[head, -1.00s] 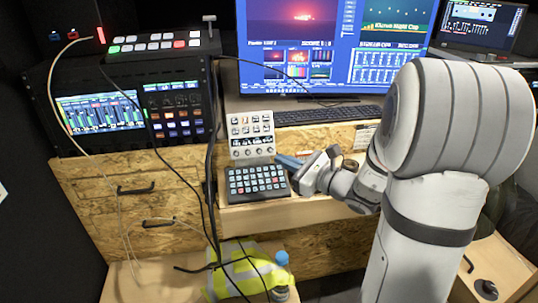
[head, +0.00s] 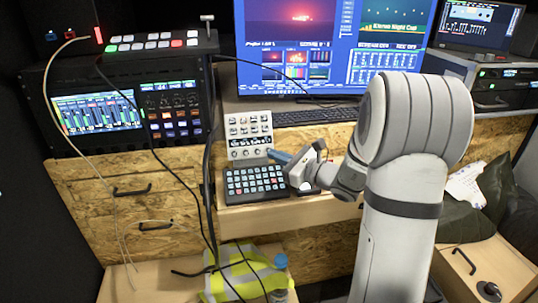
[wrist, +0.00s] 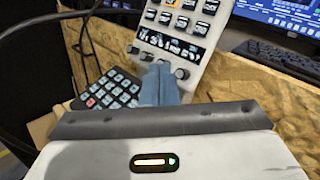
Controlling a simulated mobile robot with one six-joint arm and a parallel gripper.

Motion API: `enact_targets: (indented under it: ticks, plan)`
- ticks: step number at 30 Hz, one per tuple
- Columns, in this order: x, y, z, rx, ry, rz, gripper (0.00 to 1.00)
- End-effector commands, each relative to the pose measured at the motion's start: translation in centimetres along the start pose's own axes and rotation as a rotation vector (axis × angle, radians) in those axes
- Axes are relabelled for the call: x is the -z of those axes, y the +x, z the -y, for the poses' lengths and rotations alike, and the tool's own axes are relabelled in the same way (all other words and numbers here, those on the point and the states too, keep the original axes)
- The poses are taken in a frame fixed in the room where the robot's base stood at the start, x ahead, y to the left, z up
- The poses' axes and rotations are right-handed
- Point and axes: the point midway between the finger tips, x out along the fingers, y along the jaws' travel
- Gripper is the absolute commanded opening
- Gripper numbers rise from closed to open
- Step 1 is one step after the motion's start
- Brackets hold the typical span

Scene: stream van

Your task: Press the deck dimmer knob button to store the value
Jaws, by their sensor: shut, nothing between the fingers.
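The deck is a pale upright panel (head: 248,128) with rows of picture keys and a row of round knobs along its bottom edge. In the wrist view the deck (wrist: 186,22) shows a dark knob (wrist: 181,73) just right of my fingertips and others to their left. My gripper (head: 269,153) is shut and empty, its blue fingers pointing at the right part of the knob row. In the wrist view the fingertips (wrist: 160,68) cover part of that row. I cannot tell whether they touch a knob, or which knob is the dimmer.
A black keypad (head: 257,181) lies on the wooden shelf below the deck. A keyboard (head: 315,115) lies behind, under the big monitor (head: 335,45). A rack mixer (head: 130,110) stands left, with loose black cables (head: 208,190) hanging beside the deck.

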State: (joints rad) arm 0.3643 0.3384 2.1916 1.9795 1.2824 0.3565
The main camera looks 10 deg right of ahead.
Motion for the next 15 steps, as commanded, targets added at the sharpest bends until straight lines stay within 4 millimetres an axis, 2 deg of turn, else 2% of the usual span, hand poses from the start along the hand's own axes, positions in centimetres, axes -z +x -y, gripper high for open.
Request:
enact_targets:
  ticks: [6, 15]
  plan:
    - [0.59, 0.79, 0.53, 0.000, 0.000, 0.001, 0.00]
    - [0.57, 0.86, 0.56, 0.000, 0.000, 0.001, 0.00]
